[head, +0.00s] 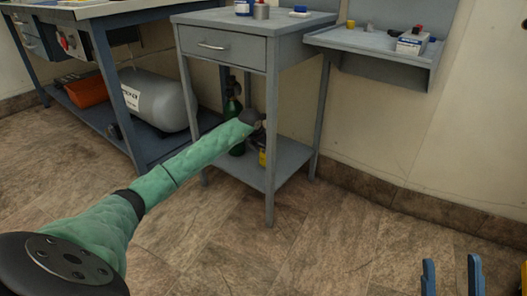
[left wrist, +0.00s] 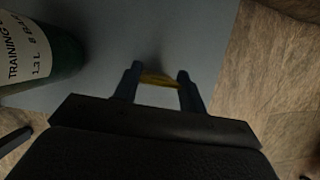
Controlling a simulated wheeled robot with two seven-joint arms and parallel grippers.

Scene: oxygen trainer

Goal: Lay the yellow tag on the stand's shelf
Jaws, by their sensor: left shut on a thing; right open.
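The stand (head: 272,80) is a grey-blue table with one drawer and a low shelf (head: 290,158). My left arm reaches in under the drawer, and my left gripper (head: 261,144) is at the low shelf, partly hidden by its own wrist. In the left wrist view the gripper (left wrist: 160,78) is shut on the yellow tag (left wrist: 158,82), seen as a thin strip between the fingers over the grey shelf (left wrist: 185,30). The tag also shows as a small yellow patch (head: 262,158) in the head view. I cannot tell whether it touches the shelf. My right gripper (head: 451,277) is open and empty, over the floor.
A green bottle (left wrist: 40,55) with a white label is left of the gripper on the shelf. Bottles and small items stand on the stand's top. A wall shelf (head: 375,41) is to the right. A workbench with a grey tank (head: 158,100) and orange bin (head: 88,92) is left.

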